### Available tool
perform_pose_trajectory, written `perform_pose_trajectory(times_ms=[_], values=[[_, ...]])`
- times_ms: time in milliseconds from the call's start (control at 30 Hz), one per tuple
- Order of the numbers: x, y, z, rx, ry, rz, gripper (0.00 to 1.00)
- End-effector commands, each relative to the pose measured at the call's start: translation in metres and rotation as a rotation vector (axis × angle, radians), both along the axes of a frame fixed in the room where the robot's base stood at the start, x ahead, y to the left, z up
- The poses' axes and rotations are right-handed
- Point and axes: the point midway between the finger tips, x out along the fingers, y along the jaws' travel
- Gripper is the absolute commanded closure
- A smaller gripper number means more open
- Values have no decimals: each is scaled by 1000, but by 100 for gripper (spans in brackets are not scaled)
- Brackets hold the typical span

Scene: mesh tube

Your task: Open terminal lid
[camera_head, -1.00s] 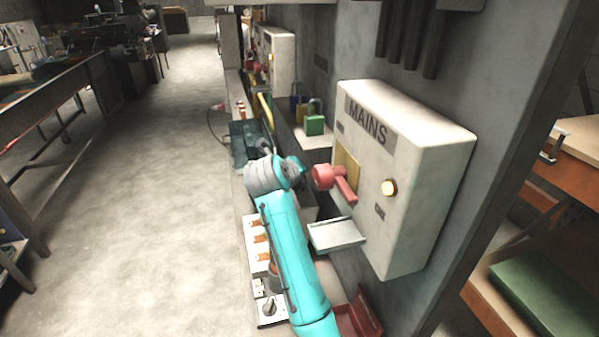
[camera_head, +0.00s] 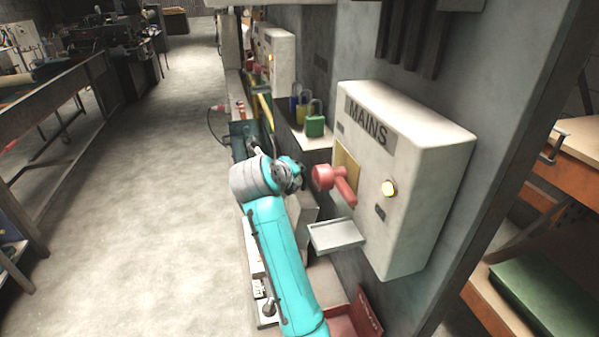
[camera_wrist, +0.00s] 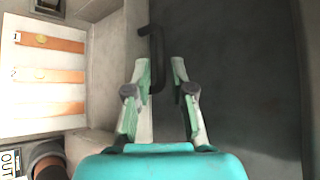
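A dark grey flat panel (camera_wrist: 240,80), which looks like the terminal lid, fills the right of the wrist view. A black bar handle (camera_wrist: 156,50) stands at its left edge. My gripper (camera_wrist: 159,62) is open, with one finger on each side of the handle's lower end. The handle lies between the fingertips; I cannot tell whether either finger touches it.
A white panel with orange strips (camera_wrist: 50,75) lies left of the handle. The MAINS box (camera_head: 410,170), its red rotary handle (camera_head: 335,183) and a small grey shelf (camera_head: 336,235) stand right of my arm. Padlocks (camera_head: 314,122) sit on a ledge behind. Floor is clear at left (camera_head: 150,220).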

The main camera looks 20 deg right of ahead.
Motion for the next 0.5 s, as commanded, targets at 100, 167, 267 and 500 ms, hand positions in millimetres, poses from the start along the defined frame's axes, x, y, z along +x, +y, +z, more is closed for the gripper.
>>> perform_pose_trajectory(times_ms=[100,167,267,500], values=[[-17,13,13,1,-3,1,77],[-25,19,18,1,-3,3,77],[-36,26,25,0,-1,1,77],[-49,35,34,1,-1,0,77]])
